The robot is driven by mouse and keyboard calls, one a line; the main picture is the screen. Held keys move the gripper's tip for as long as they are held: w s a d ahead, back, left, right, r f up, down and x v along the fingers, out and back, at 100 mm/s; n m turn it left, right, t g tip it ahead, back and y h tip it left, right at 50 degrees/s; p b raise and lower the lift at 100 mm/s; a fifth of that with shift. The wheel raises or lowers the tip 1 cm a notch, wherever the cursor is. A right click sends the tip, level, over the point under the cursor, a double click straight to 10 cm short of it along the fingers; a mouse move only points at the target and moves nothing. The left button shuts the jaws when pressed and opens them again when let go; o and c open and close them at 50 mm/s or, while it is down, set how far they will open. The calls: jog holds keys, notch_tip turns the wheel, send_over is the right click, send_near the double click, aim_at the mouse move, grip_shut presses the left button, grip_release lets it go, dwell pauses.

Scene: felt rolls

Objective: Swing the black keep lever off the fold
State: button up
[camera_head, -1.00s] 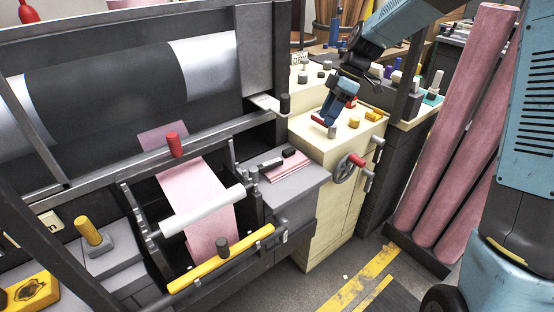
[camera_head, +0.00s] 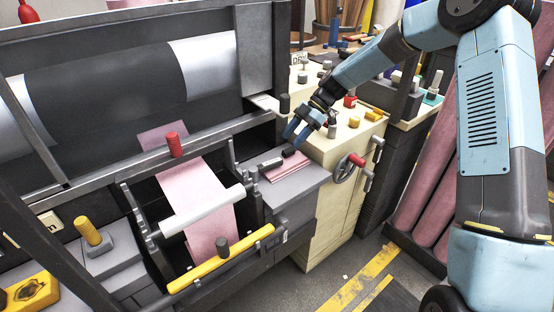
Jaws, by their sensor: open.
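The folded pink felt (camera_head: 289,170) lies on a grey ledge (camera_head: 296,188) at the right end of the machine. The keep lever (camera_head: 271,163) lies along the back edge of the fold, a grey bar with a black knob (camera_head: 289,152) at its right end. My gripper (camera_head: 293,141) is open, with blue fingers pointing down and left just above the black knob. I cannot tell whether a fingertip touches the knob. Nothing shows between the fingers.
A cream cabinet (camera_head: 330,200) with a red-handled handwheel (camera_head: 344,168) and several coloured knobs stands just right of the ledge. A pink web (camera_head: 195,195) runs over a white roller (camera_head: 205,211) to the left. Pink felt rolls (camera_head: 425,210) lean at the right, partly behind my arm.

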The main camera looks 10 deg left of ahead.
aim_at(274, 161)
jog(key=x, duration=0.9)
jog(key=shift+s+a+f, duration=0.15)
jog(key=shift+a+f, duration=0.1)
grip_shut()
